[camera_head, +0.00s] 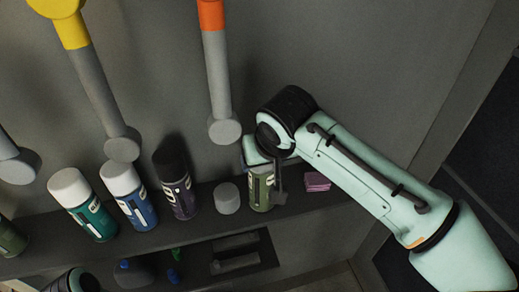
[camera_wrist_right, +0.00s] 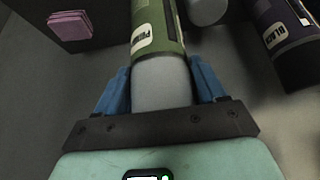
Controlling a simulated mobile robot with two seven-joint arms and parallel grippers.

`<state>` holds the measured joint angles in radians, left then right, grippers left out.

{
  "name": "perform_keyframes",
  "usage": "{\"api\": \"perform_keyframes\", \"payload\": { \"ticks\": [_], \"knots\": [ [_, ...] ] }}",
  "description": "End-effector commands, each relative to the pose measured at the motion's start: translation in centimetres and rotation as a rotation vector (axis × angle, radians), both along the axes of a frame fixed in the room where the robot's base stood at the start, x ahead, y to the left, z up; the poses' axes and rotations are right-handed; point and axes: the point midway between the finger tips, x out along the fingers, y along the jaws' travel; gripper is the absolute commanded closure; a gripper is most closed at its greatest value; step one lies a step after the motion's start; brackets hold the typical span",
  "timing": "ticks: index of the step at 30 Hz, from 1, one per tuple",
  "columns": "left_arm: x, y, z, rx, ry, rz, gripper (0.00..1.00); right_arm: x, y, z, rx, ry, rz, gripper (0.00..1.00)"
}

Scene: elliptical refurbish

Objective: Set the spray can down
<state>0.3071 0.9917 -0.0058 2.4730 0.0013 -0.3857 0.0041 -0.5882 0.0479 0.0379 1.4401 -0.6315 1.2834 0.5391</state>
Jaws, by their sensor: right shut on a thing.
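The olive-green spray can (camera_head: 262,190) is upright at the shelf (camera_head: 316,200), between a small grey cylinder and a pink stack. I cannot tell whether its base touches the shelf. My right gripper comes in from above and is mostly hidden behind its own wrist in the head view. In the right wrist view its blue fingers (camera_wrist_right: 160,88) are shut on the pale top of the can, and the green labelled body (camera_wrist_right: 158,28) extends away between them. My left gripper is not in view; only part of my left arm shows at the bottom left.
A purple-black can (camera_head: 177,185), a blue can (camera_head: 130,197) and a teal can (camera_head: 84,205) stand to the left. The grey cylinder (camera_head: 227,198) is close to the held can; the pink stack (camera_head: 317,181) is right.

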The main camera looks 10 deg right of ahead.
Motion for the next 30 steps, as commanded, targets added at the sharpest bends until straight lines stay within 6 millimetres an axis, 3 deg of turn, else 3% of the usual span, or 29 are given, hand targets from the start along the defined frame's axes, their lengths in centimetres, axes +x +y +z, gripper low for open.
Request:
{"api": "perform_keyframes", "payload": {
  "ticks": [7, 10, 21, 22, 24, 30],
  "knots": [
    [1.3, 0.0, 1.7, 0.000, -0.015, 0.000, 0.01, 3.8, 0.1, 0.0, -0.002, 0.000, -0.001, 0.82],
    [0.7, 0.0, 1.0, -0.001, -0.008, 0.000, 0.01, 3.4, 0.1, -1.5, -0.001, 0.002, 0.001, 0.82],
    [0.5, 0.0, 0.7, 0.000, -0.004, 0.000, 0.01, 3.4, 0.1, -2.0, 0.000, 0.001, 0.000, 0.82],
    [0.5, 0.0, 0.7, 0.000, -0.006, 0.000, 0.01, 3.4, 0.1, -2.0, 0.000, 0.001, 0.000, 0.24],
    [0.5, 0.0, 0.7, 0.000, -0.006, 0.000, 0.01, 3.4, 0.1, -1.9, -0.001, 0.001, 0.001, 0.05],
    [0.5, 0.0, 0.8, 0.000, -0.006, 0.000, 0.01, 3.4, 0.1, -1.9, -0.001, 0.001, 0.001, 0.05]
  ]
}}
